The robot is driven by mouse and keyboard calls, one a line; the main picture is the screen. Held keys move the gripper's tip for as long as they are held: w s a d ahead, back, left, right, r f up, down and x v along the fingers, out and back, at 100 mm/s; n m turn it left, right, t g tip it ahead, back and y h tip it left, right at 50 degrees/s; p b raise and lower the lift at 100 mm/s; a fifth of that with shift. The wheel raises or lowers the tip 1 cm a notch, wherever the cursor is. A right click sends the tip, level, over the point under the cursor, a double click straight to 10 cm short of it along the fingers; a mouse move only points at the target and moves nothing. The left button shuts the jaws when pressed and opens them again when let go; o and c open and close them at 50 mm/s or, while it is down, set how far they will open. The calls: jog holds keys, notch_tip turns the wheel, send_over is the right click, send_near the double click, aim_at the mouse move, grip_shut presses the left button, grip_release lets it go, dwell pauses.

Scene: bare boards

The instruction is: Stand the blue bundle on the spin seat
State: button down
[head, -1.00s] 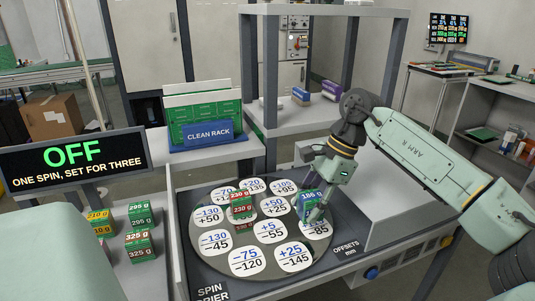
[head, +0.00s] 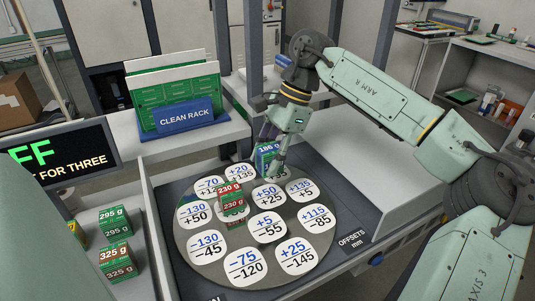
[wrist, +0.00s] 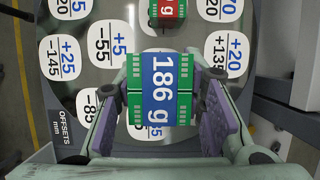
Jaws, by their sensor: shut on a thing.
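The blue bundle (head: 267,152), green boards with a blue 186 g label, is held in my gripper (head: 270,158). In the wrist view the blue bundle (wrist: 160,90) lies between the two finger pads, its label facing the camera. In the head view it is upright over the back of the round spin plate (head: 190,255), hiding most of a seat there. I cannot tell whether its base touches the plate. White offset seats cover the plate, among them the +135/+5 seat (head: 299,191) and the +50/+25 seat (head: 269,195). No seat is marked as the spin seat.
A red 230 g bundle (head: 231,203) stands left of the plate's middle. Green 295 g (head: 115,224) and red 325 g (head: 118,262) bundles stand on the left bench. The clean rack (head: 186,118) is behind. An OFF sign (head: 60,160) stands at left.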

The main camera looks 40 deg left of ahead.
aim_at(263, 198)
jog(key=shift+f+b, duration=2.4)
jog(key=shift+f, duration=1.45)
jog(key=shift+f, duration=0.45)
jog(key=c, duration=1)
grip_release()
jog(key=shift+o, duration=0.2)
notch_tip(263, 198, up, 10)
jog(key=p, duration=0.7)
jog(key=shift+r, duration=0.15)
